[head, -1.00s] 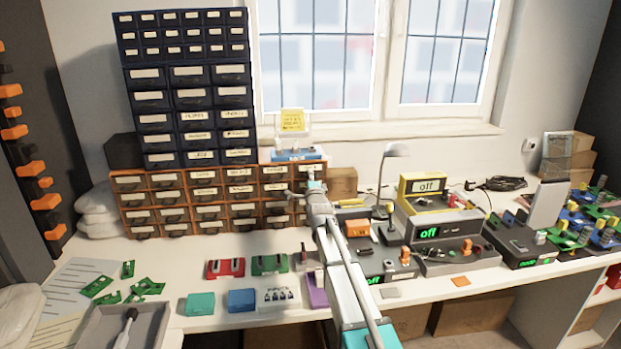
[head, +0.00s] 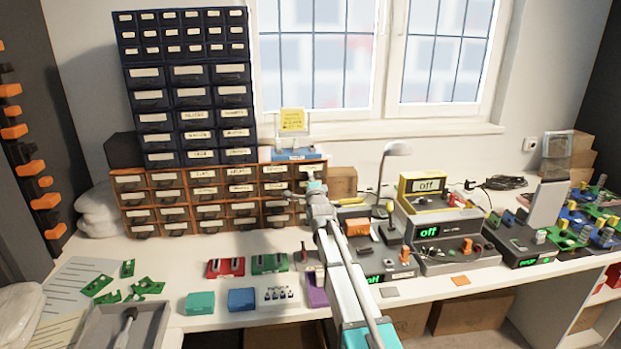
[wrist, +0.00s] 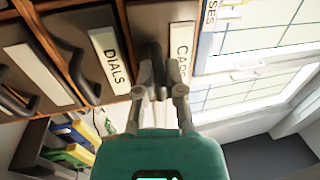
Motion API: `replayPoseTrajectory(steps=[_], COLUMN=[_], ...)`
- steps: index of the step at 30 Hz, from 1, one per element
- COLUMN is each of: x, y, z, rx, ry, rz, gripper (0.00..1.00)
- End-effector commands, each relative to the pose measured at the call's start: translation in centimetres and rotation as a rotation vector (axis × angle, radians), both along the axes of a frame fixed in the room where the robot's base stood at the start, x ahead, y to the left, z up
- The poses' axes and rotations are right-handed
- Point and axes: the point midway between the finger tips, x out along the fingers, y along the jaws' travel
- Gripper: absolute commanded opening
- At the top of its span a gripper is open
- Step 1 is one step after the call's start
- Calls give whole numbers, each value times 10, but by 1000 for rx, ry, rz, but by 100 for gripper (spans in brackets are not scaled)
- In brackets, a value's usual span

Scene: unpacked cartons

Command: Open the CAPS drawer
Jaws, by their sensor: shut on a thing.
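The orange-framed drawer cabinet (head: 188,190) stands at the back of the bench in the head view. My gripper (head: 313,183) is at its right-hand column. In the wrist view the CAPS drawer's label (wrist: 182,48) is partly covered by a finger. My gripper (wrist: 161,72) is shut on the dark CAPS handle (wrist: 154,56), beside that label. The DIALS drawer's label (wrist: 109,60) lies to the left, with its own dark handle (wrist: 80,76). How far the CAPS drawer stands out of the cabinet I cannot tell.
A blue drawer cabinet (head: 190,87) stands on the orange one. A lamp (head: 396,149) and instruments with lit displays (head: 430,232) stand right of my arm. Red (head: 225,267) and green (head: 269,263) blocks lie on the bench in front of the cabinet.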

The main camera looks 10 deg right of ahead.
Motion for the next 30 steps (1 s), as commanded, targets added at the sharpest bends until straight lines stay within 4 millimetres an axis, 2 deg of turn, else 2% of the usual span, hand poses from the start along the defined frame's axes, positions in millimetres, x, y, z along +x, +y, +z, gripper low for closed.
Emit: replayPoseTrajectory(steps=[1, 9, 15, 19, 28, 29, 30], x=[-12, -66, -101, -109, -108, -108, -108], y=[0, 0, 0, 0, 0, 0, 0], z=[0, -1, -1, 0, 0, 0, 0], rx=[0, 0, 0, 0, 0, 0, 0], ry=[1, 2, 2, 2, 2, 2, 2], rz=[0, 0, 0, 0, 0, 0, 0], gripper=[0, 0, 0, 0, 0, 16, 24])
